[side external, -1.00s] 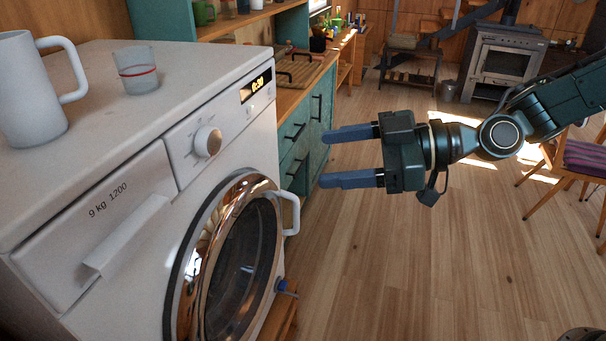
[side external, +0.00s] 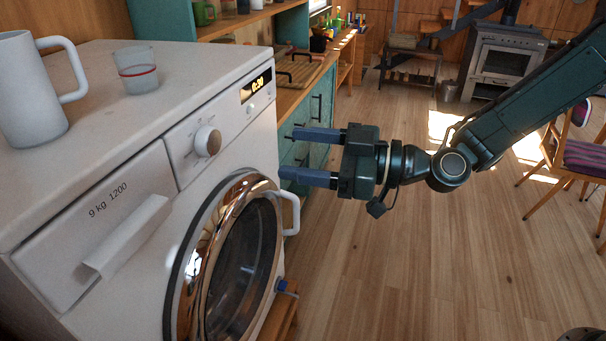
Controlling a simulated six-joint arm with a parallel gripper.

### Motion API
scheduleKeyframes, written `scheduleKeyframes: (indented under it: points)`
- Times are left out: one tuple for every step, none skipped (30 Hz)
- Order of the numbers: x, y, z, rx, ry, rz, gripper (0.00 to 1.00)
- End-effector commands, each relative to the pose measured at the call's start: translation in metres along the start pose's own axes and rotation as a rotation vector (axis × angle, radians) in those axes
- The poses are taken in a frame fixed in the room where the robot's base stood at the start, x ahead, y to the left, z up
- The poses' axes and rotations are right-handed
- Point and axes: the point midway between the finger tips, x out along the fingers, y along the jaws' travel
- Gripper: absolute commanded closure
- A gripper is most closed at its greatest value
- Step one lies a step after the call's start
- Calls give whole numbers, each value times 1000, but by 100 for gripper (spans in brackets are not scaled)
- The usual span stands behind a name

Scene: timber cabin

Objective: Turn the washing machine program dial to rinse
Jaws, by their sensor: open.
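The white washing machine (side external: 110,150) stands at the left, its front facing right. Its round white program dial (side external: 207,141) sits on the upper front panel, between the detergent drawer and the display (side external: 256,84), which reads 0:30. The marks around the dial are too small to read. My gripper (side external: 304,155) is open and empty, to the right of the dial. Its two blue-grey fingers point left toward the machine's front, apart from the dial. The lower finger's tip appears near the top of the door handle in the picture; I cannot tell the depth between them.
The round door (side external: 240,260) with its white handle (side external: 290,212) bulges from the front below the dial. A white mug (side external: 30,95) and a glass (side external: 137,70) stand on top. Teal cabinets (side external: 318,110) lie behind.

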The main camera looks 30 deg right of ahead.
Motion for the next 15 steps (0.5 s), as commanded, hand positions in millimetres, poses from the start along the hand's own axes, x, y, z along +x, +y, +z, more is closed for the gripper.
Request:
scheduleKeyframes:
  points:
    - [5,0,0,-1,1,-2,33]
    - [8,0,-1,-2,2,-2,33]
    - [12,-1,0,-1,1,-1,33]
    - [15,-1,-1,-1,3,-2,33]
    - [19,-1,-1,-1,3,-1,33]
    - [24,-1,0,-1,2,-2,33]
    - [28,-1,0,-1,2,-2,33]
    - [31,-1,0,-1,2,-3,33]
    - [37,-1,0,-1,2,-2,33]
    - [41,-1,-1,-2,3,-2,33]
    - [44,-1,-1,-1,3,-1,33]
    - [50,-1,-1,-1,3,-2,33]
    - [54,-1,0,-1,2,-2,33]
    - [57,-1,0,-1,2,-2,33]
    - [62,-1,0,-1,1,-2,33]
